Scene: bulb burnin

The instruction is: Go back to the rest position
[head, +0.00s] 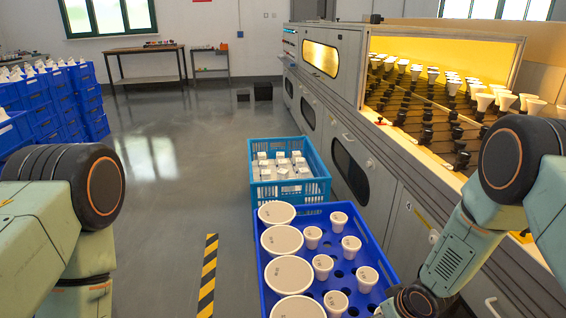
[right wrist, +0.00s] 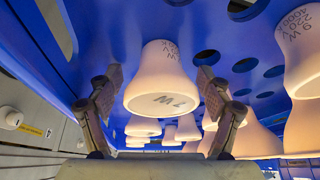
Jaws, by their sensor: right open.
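My right gripper (right wrist: 160,78) is open in the right wrist view, its two dark fingers apart on either side of a white bulb (right wrist: 162,66) marked 7W. A small gap seems to show beside each fingertip; I cannot tell if either touches. In the head view my right arm reaches down at the right edge of a blue tray (head: 378,248), where its fingers are hard to make out. The tray holds large and small white bulbs standing in holes. My left arm shows at the left edge of the head view, but its gripper is out of the picture.
A lighter blue crate (head: 262,192) with white pieces stands behind the tray. A grey burn-in cabinet (head: 385,165) runs along the right, with bulbs in its lit bay. Stacked blue bins (head: 38,95) stand at the left. The grey floor (head: 180,165) between is free.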

